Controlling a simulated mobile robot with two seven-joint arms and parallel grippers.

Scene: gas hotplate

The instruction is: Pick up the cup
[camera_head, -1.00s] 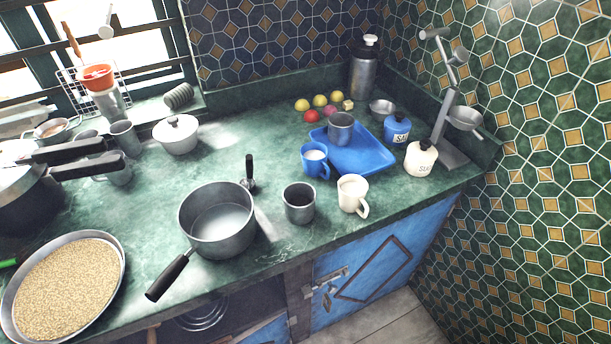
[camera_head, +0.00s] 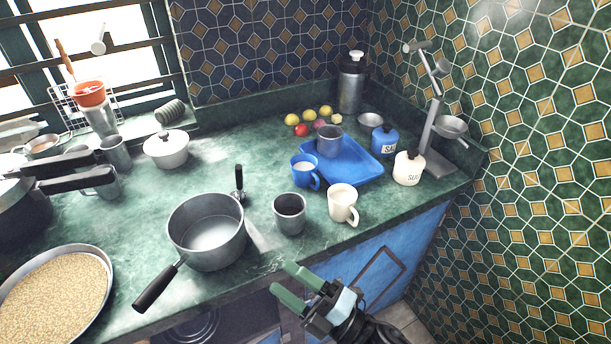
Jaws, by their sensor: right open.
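Several cups are in view, and I cannot tell which one the task means. A cream cup (camera_head: 342,202) with a handle stands upright near the counter's front edge. A grey metal cup (camera_head: 290,215) stands to its left. A blue cup (camera_head: 305,172) stands behind them, against the blue tray (camera_head: 367,166). Another grey cup (camera_head: 328,143) is on that tray. My right gripper (camera_head: 285,279) is open and empty, with green fingers pointing left and up. It shows below the grey and cream cups in the picture, apart from both. My left gripper is out of view.
A saucepan (camera_head: 206,236) stands left of the cups, its handle over the front edge. A salt jar (camera_head: 385,142), a sugar jar (camera_head: 408,168) and a scale (camera_head: 437,135) stand at the right by the tiled wall. A pan of grain (camera_head: 62,300) is at the lower left.

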